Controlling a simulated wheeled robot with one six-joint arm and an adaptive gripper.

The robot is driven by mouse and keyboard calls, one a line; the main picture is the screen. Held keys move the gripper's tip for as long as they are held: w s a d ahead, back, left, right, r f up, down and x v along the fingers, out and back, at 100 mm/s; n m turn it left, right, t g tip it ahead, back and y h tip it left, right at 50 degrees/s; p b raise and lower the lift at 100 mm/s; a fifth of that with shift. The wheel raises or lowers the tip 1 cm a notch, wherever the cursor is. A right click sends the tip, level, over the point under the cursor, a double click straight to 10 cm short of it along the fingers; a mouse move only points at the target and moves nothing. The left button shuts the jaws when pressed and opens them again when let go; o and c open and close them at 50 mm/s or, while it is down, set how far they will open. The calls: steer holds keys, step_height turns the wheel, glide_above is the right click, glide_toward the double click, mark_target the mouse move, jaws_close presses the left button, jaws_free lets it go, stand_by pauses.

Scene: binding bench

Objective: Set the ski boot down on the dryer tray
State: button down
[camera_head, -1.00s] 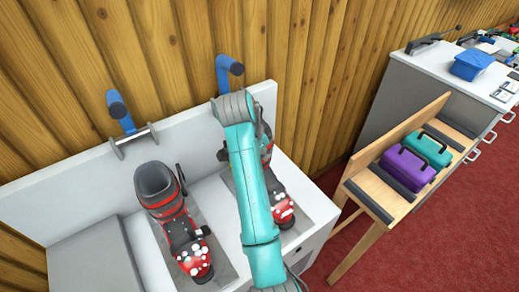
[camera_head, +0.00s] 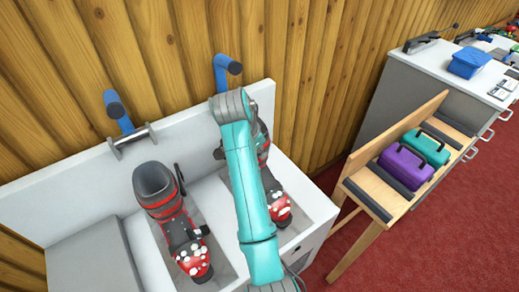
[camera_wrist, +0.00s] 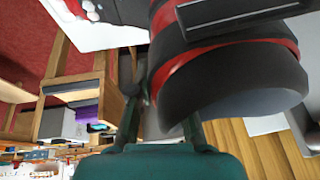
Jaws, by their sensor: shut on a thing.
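One ski boot, dark grey with red bands and a red, white-spotted toe (camera_head: 277,208), is partly hidden behind my arm at the right bay of the dryer tray (camera_head: 306,222). My gripper (camera_wrist: 158,100) is shut on this boot's dark upper, which fills the top of the wrist view (camera_wrist: 235,75). In the head view the fingers are mostly hidden by my arm. The boot looks upright over the bay; I cannot tell whether its sole touches the tray. A matching boot (camera_head: 168,205) stands in the left bay, apart from my gripper.
A flat grey block (camera_head: 90,262) lies left of the bays. A wooden bench (camera_head: 372,196) with purple (camera_head: 402,164) and teal (camera_head: 428,147) boxes stands at right, before a white-topped cabinet (camera_head: 440,75).

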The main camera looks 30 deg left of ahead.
stand_by(0.4)
steer(key=c, duration=1)
jaws_free()
steer(key=shift+f, duration=0.15)
